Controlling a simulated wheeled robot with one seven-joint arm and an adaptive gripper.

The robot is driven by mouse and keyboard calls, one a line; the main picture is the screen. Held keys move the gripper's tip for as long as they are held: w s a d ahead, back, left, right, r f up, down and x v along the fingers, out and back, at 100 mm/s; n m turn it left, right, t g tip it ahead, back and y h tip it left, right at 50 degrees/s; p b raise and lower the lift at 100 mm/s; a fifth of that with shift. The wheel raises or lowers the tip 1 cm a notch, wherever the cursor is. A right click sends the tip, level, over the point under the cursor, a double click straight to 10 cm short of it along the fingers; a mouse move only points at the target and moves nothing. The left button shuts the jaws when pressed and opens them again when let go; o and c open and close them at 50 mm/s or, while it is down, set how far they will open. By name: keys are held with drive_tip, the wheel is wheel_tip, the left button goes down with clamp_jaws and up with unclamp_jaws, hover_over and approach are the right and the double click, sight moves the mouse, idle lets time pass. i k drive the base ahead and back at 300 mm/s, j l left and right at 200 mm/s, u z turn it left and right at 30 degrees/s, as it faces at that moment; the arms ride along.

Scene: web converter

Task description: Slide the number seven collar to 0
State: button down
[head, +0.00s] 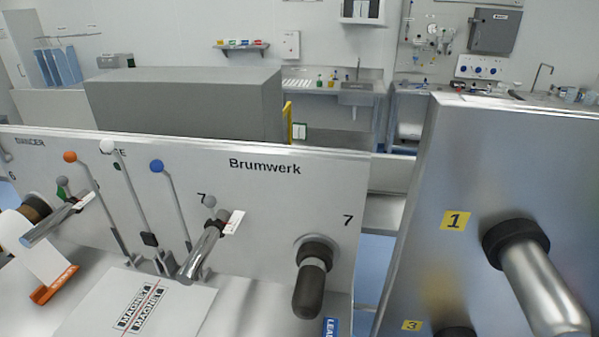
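A grey machine panel (270,215) marked "Brumwerk" carries two printed 7s. Beside the left 7, a silver shaft (203,248) sticks out towards me. A small white scale plate with red marks (233,222) sits at its far end, along with a grey ball-ended part (210,203). Beside the right 7, a dark cylindrical roller or handle (309,285) projects from a round mount. I cannot tell which part is the number seven collar, and the scale is too small to read. My gripper is not in view.
Levers with orange (70,157), white (107,147) and blue (156,166) knobs rise at the left. A white printed sheet (140,307) lies below them. A metal panel (470,160) marked 1 and 3, with a thick silver roller (545,285), blocks the right side.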

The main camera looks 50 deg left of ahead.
sight(210, 201)
drive_tip(key=u, duration=2.45)
